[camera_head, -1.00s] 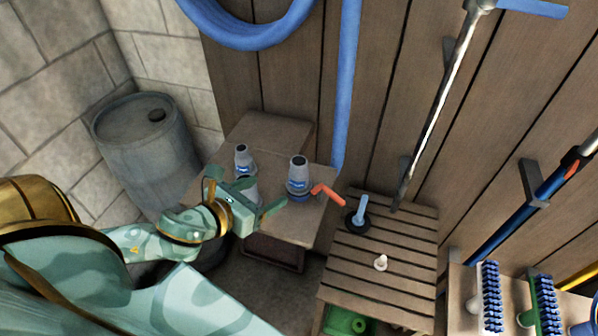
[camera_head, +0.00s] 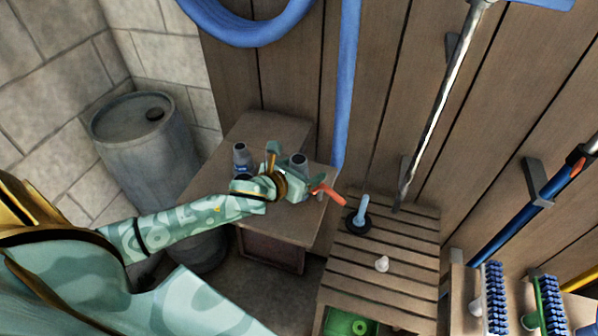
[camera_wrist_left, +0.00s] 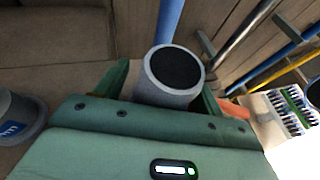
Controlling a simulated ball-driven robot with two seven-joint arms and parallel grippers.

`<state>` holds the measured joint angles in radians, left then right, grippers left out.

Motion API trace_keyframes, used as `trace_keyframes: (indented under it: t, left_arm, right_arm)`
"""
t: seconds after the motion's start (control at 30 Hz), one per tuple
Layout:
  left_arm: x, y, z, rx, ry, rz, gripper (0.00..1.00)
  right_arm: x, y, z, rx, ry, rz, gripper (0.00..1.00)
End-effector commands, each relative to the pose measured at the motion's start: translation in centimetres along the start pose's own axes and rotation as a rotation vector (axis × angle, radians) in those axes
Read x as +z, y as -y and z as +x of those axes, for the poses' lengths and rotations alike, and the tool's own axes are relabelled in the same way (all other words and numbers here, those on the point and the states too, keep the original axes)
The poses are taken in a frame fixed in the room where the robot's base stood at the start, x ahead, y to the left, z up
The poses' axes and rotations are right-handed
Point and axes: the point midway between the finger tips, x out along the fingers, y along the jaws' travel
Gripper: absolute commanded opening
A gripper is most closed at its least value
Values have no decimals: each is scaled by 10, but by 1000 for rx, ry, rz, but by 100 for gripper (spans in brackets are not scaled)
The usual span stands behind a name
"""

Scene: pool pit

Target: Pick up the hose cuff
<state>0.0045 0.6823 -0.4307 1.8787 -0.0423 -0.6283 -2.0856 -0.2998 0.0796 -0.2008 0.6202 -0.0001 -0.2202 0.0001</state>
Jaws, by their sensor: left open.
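Two grey, round hose-cuff-like pieces stand on the small wooden table. The right one, the hose cuff (camera_head: 299,160), is partly hidden behind my left gripper (camera_head: 288,176). In the left wrist view this cuff (camera_wrist_left: 168,92) stands between my left fingers (camera_wrist_left: 163,90), its round dark top facing up and its lower part hidden by the gripper body. The jaws are open around it; I cannot tell whether they touch it. The other grey piece (camera_head: 241,155) stands to the left; a blue-labelled one (camera_wrist_left: 14,122) shows at the left wrist view's edge. My right gripper is not in view.
An orange-red bent piece (camera_head: 327,191) lies right of the cuff. A slatted table (camera_head: 375,245) holds a blue-handled black disc (camera_head: 360,215) and a small white piece (camera_head: 382,263). A grey barrel (camera_head: 150,150) stands left. Blue hose (camera_head: 345,80) hangs behind.

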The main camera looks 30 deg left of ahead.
Motion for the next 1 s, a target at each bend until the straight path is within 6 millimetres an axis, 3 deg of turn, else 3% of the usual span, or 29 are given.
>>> trace_keyframes:
  t: [0.2, 0.4, 0.77, 1.0]
  left_arm:
    - [0, 0, 2, 0, 0, 0, 69]
    - [0, 0, 1, 0, 0, 0, 21]
    - [4, 0, 0, 0, 1, 1, 20]
    - [48, -1, -18, 0, 5, 5, 20]
  right_arm:
    - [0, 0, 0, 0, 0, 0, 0]
    - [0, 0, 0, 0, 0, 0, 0]
    - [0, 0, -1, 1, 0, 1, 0]
    - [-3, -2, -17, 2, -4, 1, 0]
